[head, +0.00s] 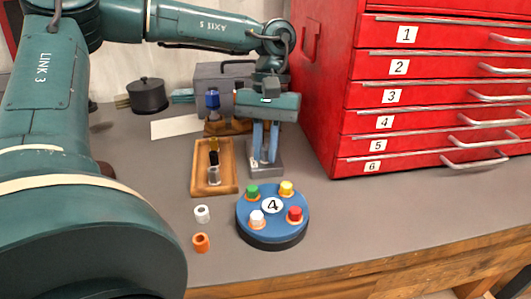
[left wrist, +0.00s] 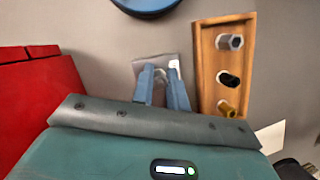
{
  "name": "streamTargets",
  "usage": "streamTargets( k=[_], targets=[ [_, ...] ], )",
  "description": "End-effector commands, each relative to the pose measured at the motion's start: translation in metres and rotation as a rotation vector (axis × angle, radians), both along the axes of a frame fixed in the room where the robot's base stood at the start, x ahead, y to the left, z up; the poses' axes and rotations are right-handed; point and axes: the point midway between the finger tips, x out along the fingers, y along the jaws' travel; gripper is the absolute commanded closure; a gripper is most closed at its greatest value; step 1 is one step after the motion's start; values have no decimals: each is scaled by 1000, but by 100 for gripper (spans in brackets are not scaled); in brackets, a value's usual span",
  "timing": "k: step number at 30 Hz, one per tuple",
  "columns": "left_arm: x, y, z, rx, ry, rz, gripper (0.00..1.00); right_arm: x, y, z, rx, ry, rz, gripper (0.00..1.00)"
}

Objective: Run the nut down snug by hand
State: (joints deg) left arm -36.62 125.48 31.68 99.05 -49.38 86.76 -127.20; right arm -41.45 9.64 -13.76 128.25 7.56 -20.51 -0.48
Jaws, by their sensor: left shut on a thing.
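My left gripper (head: 266,159) points straight down over a grey metal block (head: 273,172) on the bench. Its two blue fingers reach down to the block's top and are shut with a narrow gap between them. What they hold, seemingly the nut, is hidden between the fingertips in the head view. In the left wrist view the fingers (left wrist: 160,72) stand over the block (left wrist: 143,65), and a small pale bit shows by the right fingertip. The nut's seating and the thread cannot be made out. My right gripper is not in view.
A wooden tray (head: 195,178) with brass, black and silver pieces lies left of the block. A blue disc marked 4 (head: 272,222) with coloured caps stands in front. A red drawer cabinet (head: 335,100) stands close on the right.

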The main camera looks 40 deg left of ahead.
Motion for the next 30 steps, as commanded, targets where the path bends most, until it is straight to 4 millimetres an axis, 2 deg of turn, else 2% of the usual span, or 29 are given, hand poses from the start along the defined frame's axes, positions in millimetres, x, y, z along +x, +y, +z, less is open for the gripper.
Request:
streamTargets(
  k=[3, 9, 10, 18, 23, 27, 30],
  targets=[
    [0, 0, -1, 3, -1, -151, 100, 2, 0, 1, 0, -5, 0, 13],
    [0, 0, 0, 1, -4, -178, 100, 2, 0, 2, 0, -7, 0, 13],
    [0, 0, 0, 0, -4, -177, 83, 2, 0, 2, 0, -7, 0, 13],
    [0, 0, 0, 0, -4, -175, 61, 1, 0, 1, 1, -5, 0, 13],
    [0, 0, 0, 0, -4, -174, 60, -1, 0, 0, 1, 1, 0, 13],
    [0, 0, 0, -1, -3, -174, 70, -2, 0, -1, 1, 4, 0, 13],
    [0, 0, 0, -1, -3, -174, 71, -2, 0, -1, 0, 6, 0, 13]
  ],
)
